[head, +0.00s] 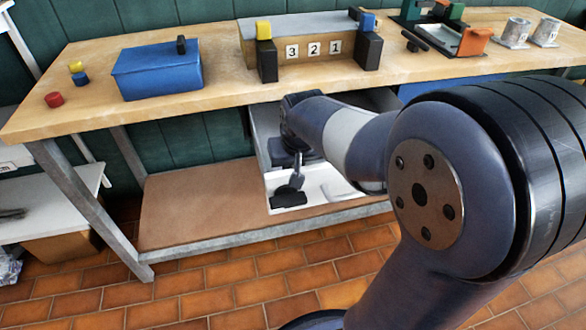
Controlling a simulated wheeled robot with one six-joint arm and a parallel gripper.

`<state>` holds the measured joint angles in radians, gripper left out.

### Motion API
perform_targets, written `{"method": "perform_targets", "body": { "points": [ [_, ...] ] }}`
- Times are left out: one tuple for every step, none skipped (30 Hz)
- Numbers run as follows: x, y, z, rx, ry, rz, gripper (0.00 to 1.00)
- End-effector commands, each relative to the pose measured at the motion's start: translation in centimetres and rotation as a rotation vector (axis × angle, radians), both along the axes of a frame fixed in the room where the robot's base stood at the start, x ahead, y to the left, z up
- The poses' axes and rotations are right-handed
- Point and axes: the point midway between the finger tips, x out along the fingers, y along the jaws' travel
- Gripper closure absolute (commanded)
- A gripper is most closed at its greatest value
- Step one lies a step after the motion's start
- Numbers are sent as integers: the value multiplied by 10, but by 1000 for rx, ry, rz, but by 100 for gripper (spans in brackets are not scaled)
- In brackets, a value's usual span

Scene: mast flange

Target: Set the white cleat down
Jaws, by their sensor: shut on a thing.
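My gripper (290,191) reaches down below the bench top, over a white tray (282,210) on the lower shelf. It is shut, with its dark fingers low inside the tray area. The white cleat is hard to make out against the white tray and is largely hidden by the fingers. I cannot tell whether it touches the tray floor. A pale raised shape (343,189) shows in the tray right of the gripper, partly behind my arm.
The bench top (215,93) overhangs the shelf (190,205), whose left part is bare. On the bench are a blue box (155,72), a wooden block with number tiles (313,49), red, blue and yellow pieces, an orange-ended holder and metal cups. A bench leg (90,210) stands at left.

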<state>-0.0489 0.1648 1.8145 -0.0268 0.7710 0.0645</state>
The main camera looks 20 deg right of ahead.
Motion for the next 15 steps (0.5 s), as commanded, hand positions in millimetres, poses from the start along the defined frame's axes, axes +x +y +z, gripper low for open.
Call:
{"method": "perform_targets", "body": {
  "points": [
    [0, 0, -8, 0, 1, 0, 100],
    [0, 0, -9, 0, 0, 0, 100],
    [0, 0, -9, 0, -2, 0, 100],
    [0, 0, -9, 0, -3, 0, 100],
    [0, 0, -8, 0, -3, 0, 100],
    [0, 0, -8, 0, -3, 0, 100],
    [0, 0, -8, 0, -2, 0, 100],
    [0, 0, -8, 0, -2, 0, 100],
    [0, 0, -8, 0, -2, 0, 100],
    [0, 0, -9, 0, -2, 0, 100],
    [0, 0, -10, 0, -2, 0, 100],
    [0, 0, -11, 0, -2, 0, 100],
    [0, 0, -12, 0, -2, 0, 100],
    [0, 0, -11, 0, -1, 0, 78],
    [0, 0, -11, 0, -1, 0, 75]
  ]
}}
